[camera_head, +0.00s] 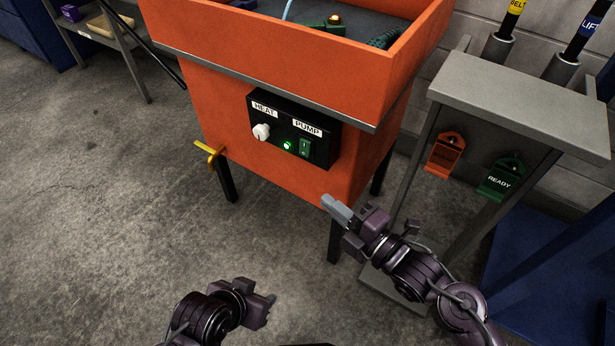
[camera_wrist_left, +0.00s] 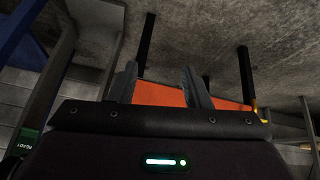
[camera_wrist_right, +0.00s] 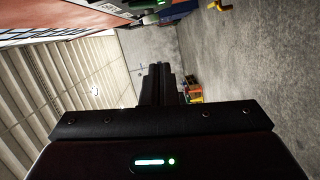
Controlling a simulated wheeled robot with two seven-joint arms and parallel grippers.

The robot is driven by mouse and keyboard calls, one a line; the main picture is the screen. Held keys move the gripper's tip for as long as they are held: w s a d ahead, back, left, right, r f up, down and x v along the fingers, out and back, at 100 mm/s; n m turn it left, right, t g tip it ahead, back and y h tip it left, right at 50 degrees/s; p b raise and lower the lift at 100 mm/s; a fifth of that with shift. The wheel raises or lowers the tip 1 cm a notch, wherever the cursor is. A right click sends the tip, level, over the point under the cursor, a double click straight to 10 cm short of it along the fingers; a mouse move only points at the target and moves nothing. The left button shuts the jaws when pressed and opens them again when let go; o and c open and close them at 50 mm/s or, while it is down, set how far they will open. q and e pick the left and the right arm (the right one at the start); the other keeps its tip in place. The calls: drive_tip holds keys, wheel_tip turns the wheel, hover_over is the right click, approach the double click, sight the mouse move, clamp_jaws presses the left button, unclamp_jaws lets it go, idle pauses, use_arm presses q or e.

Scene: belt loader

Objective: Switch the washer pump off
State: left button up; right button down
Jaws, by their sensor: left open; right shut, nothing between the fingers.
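The orange washer (camera_head: 190,95) has a black control panel (camera_head: 322,152) on its front. Under the PUMP label is a green rocker switch (camera_head: 305,147); I cannot tell which side is pressed. A green lamp (camera_head: 287,144) beside it is lit. A white knob (camera_head: 261,131) sits under HEAT. My right gripper (camera_head: 335,208) is shut and empty, below and right of the panel, apart from the switch. Its closed fingers (camera_wrist_right: 159,82) show in the right wrist view. My left gripper (camera_head: 268,305) is open and empty, low over the floor; its spread fingers (camera_wrist_left: 160,88) show in the left wrist view.
A yellow valve handle (camera_head: 207,152) sticks out at the washer's lower left. A grey stand (camera_head: 520,105) with levers, an orange tag (camera_head: 444,155) and a green READY tag (camera_head: 502,180) stands right, near my right arm.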

sight(305, 148)
drive_tip(key=shift+w, duration=0.1)
use_arm(q)
drive_tip(key=w+d+r+t+h+b, duration=0.2)
drive_tip(key=w+d+r+t, duration=0.1)
drive_tip(key=w+r+t, duration=0.4)
drive_tip(key=shift+w+r+h, duration=0.3)
drive_tip(key=shift+w+r, duration=0.95)
drive_tip(key=shift+r, duration=0.6)
use_arm(e)
drive_tip(key=w+a, duration=0.4)
drive_tip(key=w, duration=0.6)
drive_tip(key=shift+w+f, duration=0.35)
drive_tip(key=shift+f, duration=0.1)
